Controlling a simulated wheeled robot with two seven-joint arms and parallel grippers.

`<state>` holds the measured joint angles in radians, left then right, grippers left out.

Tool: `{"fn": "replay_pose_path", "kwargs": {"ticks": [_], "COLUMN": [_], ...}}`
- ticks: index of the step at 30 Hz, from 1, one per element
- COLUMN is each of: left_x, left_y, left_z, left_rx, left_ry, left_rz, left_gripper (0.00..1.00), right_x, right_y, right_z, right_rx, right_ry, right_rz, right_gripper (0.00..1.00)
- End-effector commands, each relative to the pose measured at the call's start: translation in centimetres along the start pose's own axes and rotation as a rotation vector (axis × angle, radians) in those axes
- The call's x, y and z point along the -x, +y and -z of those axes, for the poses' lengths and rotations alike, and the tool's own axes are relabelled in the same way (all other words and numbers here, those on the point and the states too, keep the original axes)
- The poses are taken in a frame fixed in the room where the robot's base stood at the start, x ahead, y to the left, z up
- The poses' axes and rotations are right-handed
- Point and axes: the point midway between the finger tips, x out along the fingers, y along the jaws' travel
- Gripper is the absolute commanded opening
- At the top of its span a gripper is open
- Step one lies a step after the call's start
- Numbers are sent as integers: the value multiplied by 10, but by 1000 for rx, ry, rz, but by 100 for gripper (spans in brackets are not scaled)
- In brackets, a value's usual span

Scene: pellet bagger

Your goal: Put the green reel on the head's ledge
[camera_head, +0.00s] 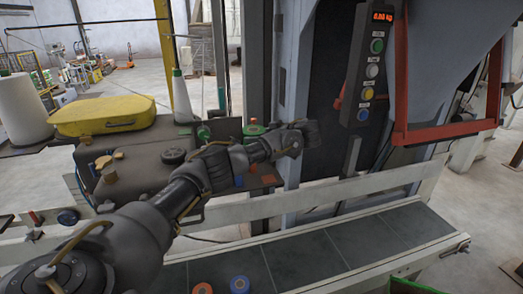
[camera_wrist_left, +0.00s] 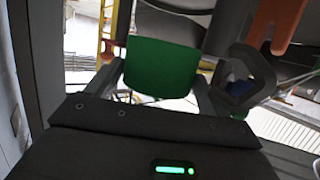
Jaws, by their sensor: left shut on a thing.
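The green reel fills the gap between the fingers of my left gripper (camera_wrist_left: 163,85) in the left wrist view, where its green face (camera_wrist_left: 161,68) shows large. My left gripper is shut on it. In the head view my left arm reaches across the middle, and a small green piece, apparently the reel (camera_head: 253,129), shows just above the arm beside the wrist. The arm covers much of the gripper there. The dark machine head (camera_head: 140,160) stands to the left of it. Its ledge is partly hidden by the arm, so I cannot tell whether the reel touches it.
A button panel (camera_head: 366,70) and a red frame (camera_head: 440,130) stand to the right. A yellow cover (camera_head: 103,114) sits at the left.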

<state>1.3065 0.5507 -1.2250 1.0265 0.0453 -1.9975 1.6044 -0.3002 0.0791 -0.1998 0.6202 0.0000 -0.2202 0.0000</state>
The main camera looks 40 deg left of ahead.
Motion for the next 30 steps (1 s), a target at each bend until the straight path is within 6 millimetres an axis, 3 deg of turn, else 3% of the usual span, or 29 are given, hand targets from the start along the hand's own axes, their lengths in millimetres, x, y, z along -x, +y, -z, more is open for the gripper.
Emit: {"fn": "replay_pose_path", "kwargs": {"ticks": [9,23,24,27,30], "left_x": [-22,-25,-25,-24,-24], "left_y": [-6,-6,-6,-6,-6], "left_z": [-44,-50,-49,-49,-49], "left_rx": [2,3,3,3,3], "left_ry": [0,0,0,0,0], "left_rz": [12,12,12,12,12], "left_gripper": [52,52,84,97,100], "right_x": [-23,-26,-25,-25,-25], "right_y": [0,0,0,0,0], "right_z": [-2,-3,-2,-2,-2], "right_rx": [0,0,0,1,1], "right_ry": [0,0,0,0,0], "right_rz": [0,0,0,0,0], "right_gripper": [0,0,0,0,0]}}
